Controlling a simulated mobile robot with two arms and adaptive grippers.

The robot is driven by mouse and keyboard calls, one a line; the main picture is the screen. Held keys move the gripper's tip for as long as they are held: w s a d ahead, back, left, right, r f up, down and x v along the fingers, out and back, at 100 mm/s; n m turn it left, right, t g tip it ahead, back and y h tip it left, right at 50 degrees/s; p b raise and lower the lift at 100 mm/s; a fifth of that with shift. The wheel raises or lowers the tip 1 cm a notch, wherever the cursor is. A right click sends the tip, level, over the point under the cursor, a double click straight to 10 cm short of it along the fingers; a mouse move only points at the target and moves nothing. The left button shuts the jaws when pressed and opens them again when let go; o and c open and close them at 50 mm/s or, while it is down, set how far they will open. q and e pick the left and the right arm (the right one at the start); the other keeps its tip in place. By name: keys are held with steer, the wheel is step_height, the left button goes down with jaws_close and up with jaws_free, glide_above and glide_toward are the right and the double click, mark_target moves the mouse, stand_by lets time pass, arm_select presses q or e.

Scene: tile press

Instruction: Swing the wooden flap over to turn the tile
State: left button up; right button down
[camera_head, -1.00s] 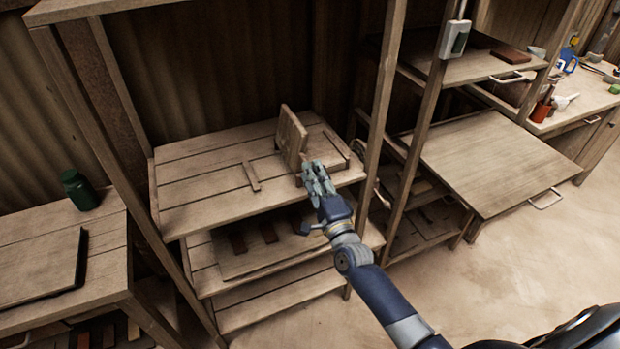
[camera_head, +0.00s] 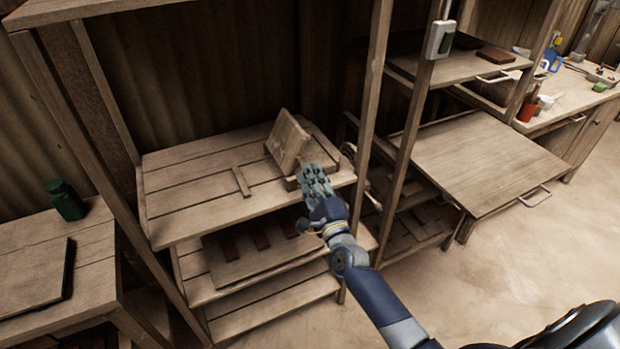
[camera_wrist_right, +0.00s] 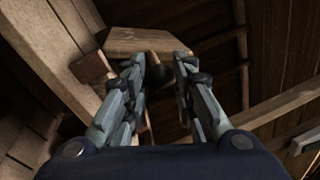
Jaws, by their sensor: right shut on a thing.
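The wooden flap (camera_head: 286,143) stands tilted up on the slatted upper shelf (camera_head: 190,208) in the head view, leaning to the left. My right gripper (camera_head: 313,172) is at the flap's lower right side, shut on it. In the right wrist view the flap (camera_wrist_right: 150,42) shows ahead of the fingertips, and the right gripper's fingers (camera_wrist_right: 165,68) reach to its edge with a gap between them. The exact grip spot is hard to see. I cannot make out the tile. My left gripper is not in view.
A thin wooden strip (camera_head: 241,182) lies on the shelf left of the flap. Upright posts (camera_head: 372,100) stand right of the shelf. A green jar (camera_head: 66,200) stands on the left table. A switch box (camera_head: 440,40) hangs on a post, with a wide bench (camera_head: 490,160) beyond.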

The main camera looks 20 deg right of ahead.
stand_by(0.3)
steer(key=c, duration=1.3)
jaws_free()
steer(key=shift+d, duration=0.1)
steer(key=s+f, duration=0.2)
steer(key=s, duration=1)
steer(key=shift+a, duration=0.4)
steer(key=shift+w+f, duration=0.1)
steer(key=shift+f, duration=0.1)
